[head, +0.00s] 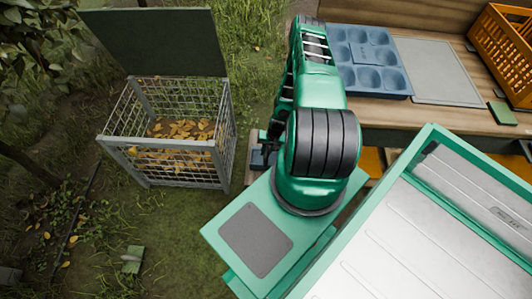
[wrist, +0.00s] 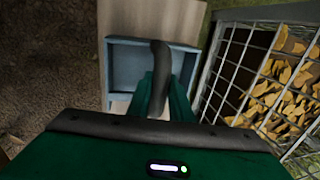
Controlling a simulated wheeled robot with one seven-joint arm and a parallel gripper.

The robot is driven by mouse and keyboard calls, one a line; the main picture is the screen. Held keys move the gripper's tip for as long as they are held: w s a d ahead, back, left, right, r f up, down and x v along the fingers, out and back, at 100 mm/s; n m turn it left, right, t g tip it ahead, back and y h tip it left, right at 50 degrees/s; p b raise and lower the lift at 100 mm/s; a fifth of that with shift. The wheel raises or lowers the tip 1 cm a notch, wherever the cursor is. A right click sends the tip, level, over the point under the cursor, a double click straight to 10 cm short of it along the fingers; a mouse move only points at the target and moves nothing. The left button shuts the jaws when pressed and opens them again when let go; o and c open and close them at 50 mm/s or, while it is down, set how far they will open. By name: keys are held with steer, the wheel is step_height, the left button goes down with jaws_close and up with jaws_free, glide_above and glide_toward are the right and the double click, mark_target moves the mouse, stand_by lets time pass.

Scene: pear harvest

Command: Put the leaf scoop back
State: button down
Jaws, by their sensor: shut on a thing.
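My gripper (wrist: 165,98) is in the lower middle of the wrist view, its dark green body filling the bottom edge. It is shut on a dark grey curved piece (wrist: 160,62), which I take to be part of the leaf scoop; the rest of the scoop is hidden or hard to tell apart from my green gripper. Beyond it is a shallow blue-grey tray (wrist: 122,60) on a pale wooden surface (wrist: 124,18). I cannot tell whether scoop and tray touch. In the head view the tray (head: 258,159) shows partly beside my arm, and my gripper is mostly hidden.
A wire-mesh bin (head: 222,150) with yellow leaves and a raised dark lid (head: 160,40) stands left of the tray. A wooden bench (head: 385,115) at the back right carries a blue moulded tray (head: 398,90), a grey board (head: 440,72) and an orange crate (head: 500,50). Grass lies between.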

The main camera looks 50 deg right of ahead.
steer(key=shift+f, duration=0.3)
steer(key=c, duration=1.6)
jaws_free()
steer(key=w+d+r+n+g+h, duration=0.1)
steer(key=d+r, duration=0.2)
steer(key=r, duration=1.3)
steer(key=d+r+n, duration=0.1)
steer(key=d+r, duration=0.2)
steer(key=r, duration=1.4)
steer(key=s+a+r+g+h, duration=0.1)
steer(key=a+r, duration=0.1)
steer(key=r, duration=0.7)
steer(key=s+a+r, duration=0.1)
steer(key=r, duration=0.8)
steer(key=s+a+r+n, duration=0.1)
steer(key=s+a+r, duration=0.2)
steer(key=r, duration=0.4)
steer(key=s+a+r, duration=0.4)
steer(key=r, duration=0.3)
steer(key=shift+y, duration=0.3)
steer(key=s+a+r, duration=0.2)
steer(key=s, duration=0.2)
steer(key=s+a+r, duration=0.3)
steer(key=s, duration=0.1)
steer(key=s+a+r, duration=0.2)
steer(key=s, duration=0.2)
steer(key=shift+a+r, duration=0.3)
steer(key=shift+r, duration=0.05)
